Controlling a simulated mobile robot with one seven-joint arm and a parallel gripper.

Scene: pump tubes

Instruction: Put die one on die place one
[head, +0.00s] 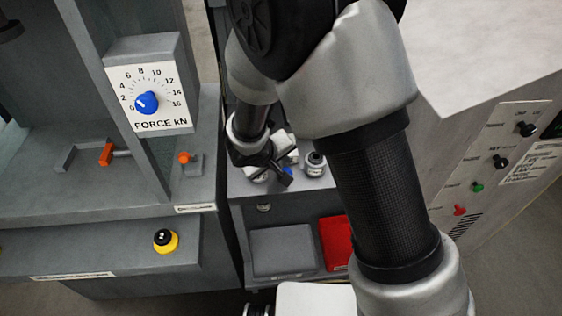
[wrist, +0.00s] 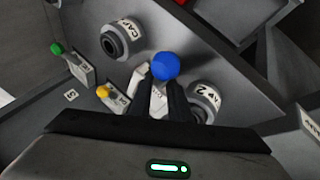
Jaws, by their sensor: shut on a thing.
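My gripper (wrist: 166,88) is shut on a piece with a round blue knob (wrist: 165,66); the fingers stand on both sides below the knob. White labelled parts (wrist: 140,85) show beside the left finger. I cannot read their label or tell which die this is. In the head view my gripper (head: 284,174) is over the narrow grey table, with a little blue showing at its fingers. The fingers and arm hide most of the held piece. I cannot make out die place one in either view.
Two grey cylinders marked CAP, one upper left (wrist: 115,40) and CAP 2 (wrist: 207,97), stand close around the fingers. Small pieces with a green knob (wrist: 57,48) and a yellow knob (wrist: 103,92) are left. The press with a force dial (head: 150,100) stands left; a control cabinet (head: 500,150) right.

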